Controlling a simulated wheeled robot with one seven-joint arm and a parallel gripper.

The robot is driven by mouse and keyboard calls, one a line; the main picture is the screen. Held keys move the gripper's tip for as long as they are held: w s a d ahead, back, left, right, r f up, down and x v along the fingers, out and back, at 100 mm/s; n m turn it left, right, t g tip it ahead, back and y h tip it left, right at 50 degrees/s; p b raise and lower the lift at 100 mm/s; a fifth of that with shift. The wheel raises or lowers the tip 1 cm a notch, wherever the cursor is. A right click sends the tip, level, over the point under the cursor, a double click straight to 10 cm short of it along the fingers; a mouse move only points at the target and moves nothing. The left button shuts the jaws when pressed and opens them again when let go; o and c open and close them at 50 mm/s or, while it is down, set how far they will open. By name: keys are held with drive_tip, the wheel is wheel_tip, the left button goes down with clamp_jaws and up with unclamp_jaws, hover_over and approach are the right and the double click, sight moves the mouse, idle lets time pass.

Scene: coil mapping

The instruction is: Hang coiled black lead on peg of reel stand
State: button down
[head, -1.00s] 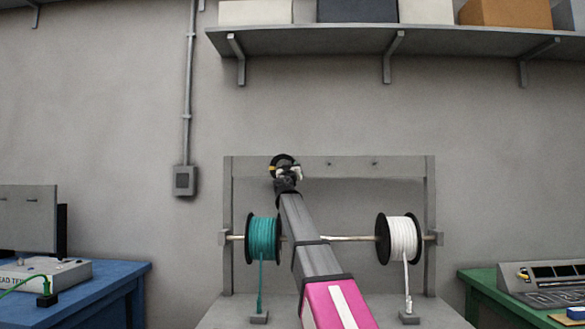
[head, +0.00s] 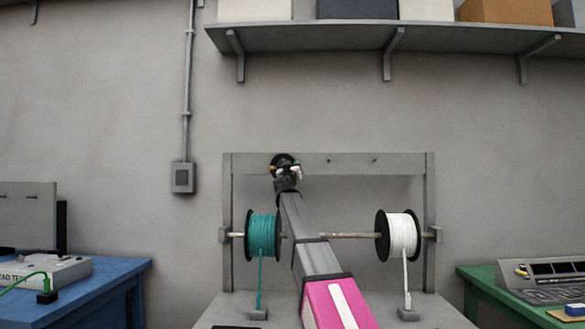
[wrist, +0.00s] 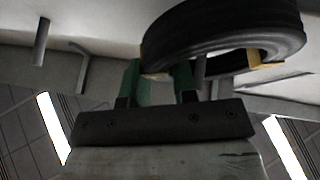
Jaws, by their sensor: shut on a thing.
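The coiled black lead (head: 278,159) is a dark ring with yellow bands, up against the top rail of the grey reel stand (head: 228,195). My gripper (head: 288,173) is shut on it; in the wrist view, the green fingers (wrist: 161,84) hold the lower edge of the coil (wrist: 225,28). Two small pegs show on the rail to the right, one nearer (head: 329,160) and one farther (head: 374,160). Any peg behind the coil is hidden in the head view, and I cannot tell whether the coil is around one.
A teal reel (head: 262,235) and a white reel (head: 402,236) sit on the stand's rod (head: 345,235), below the rail on either side of my arm. A shelf with boxes (head: 300,36) overhangs above. A blue bench (head: 110,290) stands left, a green bench (head: 485,285) right.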

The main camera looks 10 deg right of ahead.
drive_tip(key=c, duration=0.8)
unclamp_jaws()
drive_tip(key=shift+s, duration=0.1)
drive_tip(key=v, duration=1)
drive_tip(key=shift+s+a+f, duration=0.15)
drive_tip(key=shift+s, duration=0.15)
